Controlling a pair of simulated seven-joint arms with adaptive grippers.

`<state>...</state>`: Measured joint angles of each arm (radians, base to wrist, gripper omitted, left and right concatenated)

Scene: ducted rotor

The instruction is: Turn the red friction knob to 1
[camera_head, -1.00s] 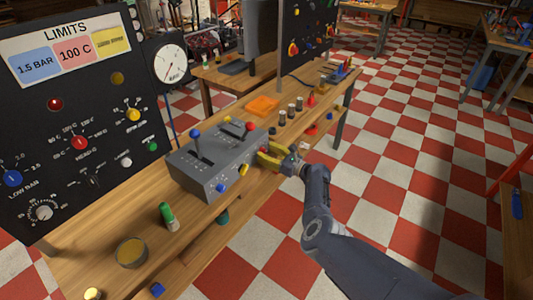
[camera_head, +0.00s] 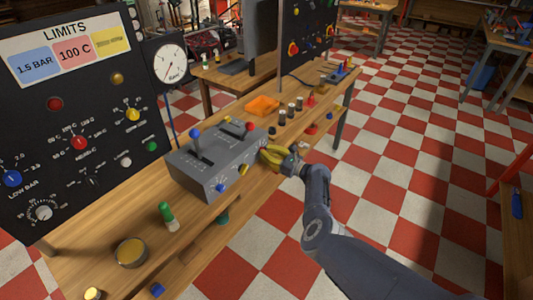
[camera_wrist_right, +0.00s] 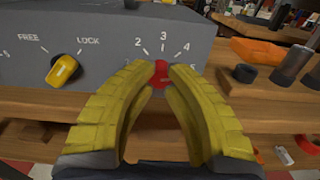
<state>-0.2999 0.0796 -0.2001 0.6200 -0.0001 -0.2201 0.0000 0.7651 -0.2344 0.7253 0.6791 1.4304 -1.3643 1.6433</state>
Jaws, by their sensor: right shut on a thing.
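The grey control box (camera_head: 205,182) stands on the wooden bench, with a blue-knobbed lever and a red-knobbed lever on top. The red friction knob (camera_wrist_right: 160,73) is on the box's front face in the right wrist view, under printed marks 2, 3 and 4; the 1 mark is hidden. My right gripper (camera_wrist_right: 163,85) has yellow padded fingers on both sides of the knob and is shut on it. In the head view the right gripper (camera_head: 270,155) is at the box's right end and hides the knob. My left gripper is not in view.
A yellow knob (camera_wrist_right: 63,70) marked FREE and LOCK sits left on the same face. A blue knob (camera_head: 221,187) is further along it. An orange tray (camera_head: 263,106) and dark cylinders (camera_head: 283,117) stand on the bench beyond the box. A gauge panel is at left.

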